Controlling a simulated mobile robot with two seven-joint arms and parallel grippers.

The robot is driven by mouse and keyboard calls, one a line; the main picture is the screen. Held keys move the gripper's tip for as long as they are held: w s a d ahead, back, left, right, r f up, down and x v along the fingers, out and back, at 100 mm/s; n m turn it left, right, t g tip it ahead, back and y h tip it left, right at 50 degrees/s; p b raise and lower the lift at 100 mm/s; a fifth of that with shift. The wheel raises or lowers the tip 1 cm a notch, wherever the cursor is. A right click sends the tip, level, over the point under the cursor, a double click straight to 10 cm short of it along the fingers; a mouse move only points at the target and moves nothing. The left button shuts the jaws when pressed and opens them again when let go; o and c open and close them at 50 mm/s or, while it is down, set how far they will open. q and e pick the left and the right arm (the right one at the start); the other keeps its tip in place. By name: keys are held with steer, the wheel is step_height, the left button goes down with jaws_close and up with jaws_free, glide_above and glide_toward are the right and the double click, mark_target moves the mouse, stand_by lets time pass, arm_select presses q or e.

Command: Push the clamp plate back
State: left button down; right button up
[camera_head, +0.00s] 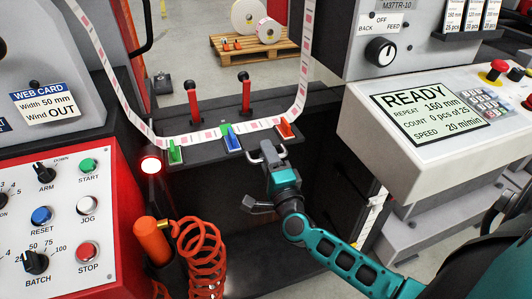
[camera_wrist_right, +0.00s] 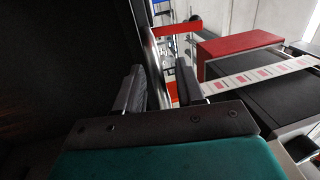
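I cannot tell for certain which part is the clamp plate. The dark splice table (camera_head: 205,152) carries the label web (camera_head: 212,137). My right gripper (camera_head: 272,153) is at the table's front edge, just below the orange tab. My left gripper is out of view.
A red control panel (camera_head: 62,215) stands at left, with a lit red lamp (camera_head: 151,166) and an orange coiled hose (camera_head: 200,255) beside it. A white console (camera_head: 425,130) reading READY is at right. A pallet (camera_head: 258,48) with rolls is behind.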

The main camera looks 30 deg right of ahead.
steer(key=shift+w+d+r, duration=0.1)
steer(key=shift+w+d, duration=0.05)
steer(key=shift+w, duration=0.4)
steer(key=shift+r, duration=0.1)
jaws_close()
steer(key=shift+r, duration=0.1)
